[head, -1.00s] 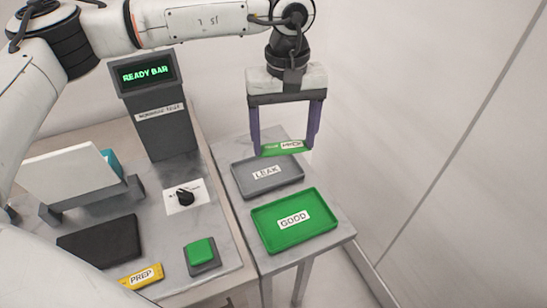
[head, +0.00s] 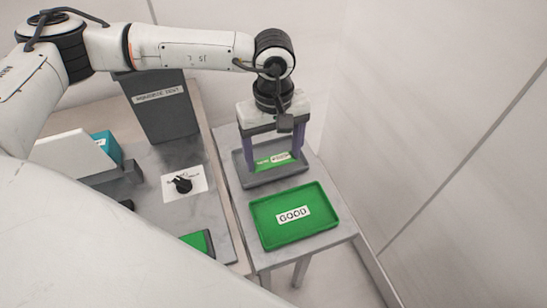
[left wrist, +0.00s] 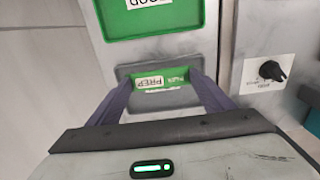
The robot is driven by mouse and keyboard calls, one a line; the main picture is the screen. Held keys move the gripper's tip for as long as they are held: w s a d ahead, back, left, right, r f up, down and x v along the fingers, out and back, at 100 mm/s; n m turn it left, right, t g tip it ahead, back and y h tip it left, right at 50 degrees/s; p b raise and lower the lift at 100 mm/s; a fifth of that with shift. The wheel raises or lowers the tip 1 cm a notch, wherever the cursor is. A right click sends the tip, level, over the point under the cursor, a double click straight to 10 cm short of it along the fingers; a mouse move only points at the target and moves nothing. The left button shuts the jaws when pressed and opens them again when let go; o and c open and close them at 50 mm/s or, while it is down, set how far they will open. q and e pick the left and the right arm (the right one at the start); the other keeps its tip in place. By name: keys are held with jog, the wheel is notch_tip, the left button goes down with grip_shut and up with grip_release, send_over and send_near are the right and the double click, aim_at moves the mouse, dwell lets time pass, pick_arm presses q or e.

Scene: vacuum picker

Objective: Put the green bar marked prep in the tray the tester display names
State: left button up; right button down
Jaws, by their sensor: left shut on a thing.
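My left gripper (head: 275,163) is shut on the green bar (head: 273,161), one finger at each end. It holds the bar low over the grey tray (head: 272,181), marked LEAK in the earlier frame; that label is hidden now. I cannot tell whether the bar touches the tray floor. The bar's white PREP label shows in the left wrist view (left wrist: 150,83). The green tray (head: 265,235) marked GOOD is empty, in front of the grey one. My right gripper is not in view.
A white panel (head: 72,155) and a teal object (head: 108,147) stand further left. A wall bounds the right side.

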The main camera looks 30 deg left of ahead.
aim_at(274, 159)
pick_arm(q)
jog(key=shift+f, duration=1.55)
jog(key=o, duration=1)
notch_tip(274, 159, up, 12)
jog(key=shift+r+b, duration=0.2)
jog(key=shift+b, duration=0.2)
jog(key=shift+o, duration=0.4)
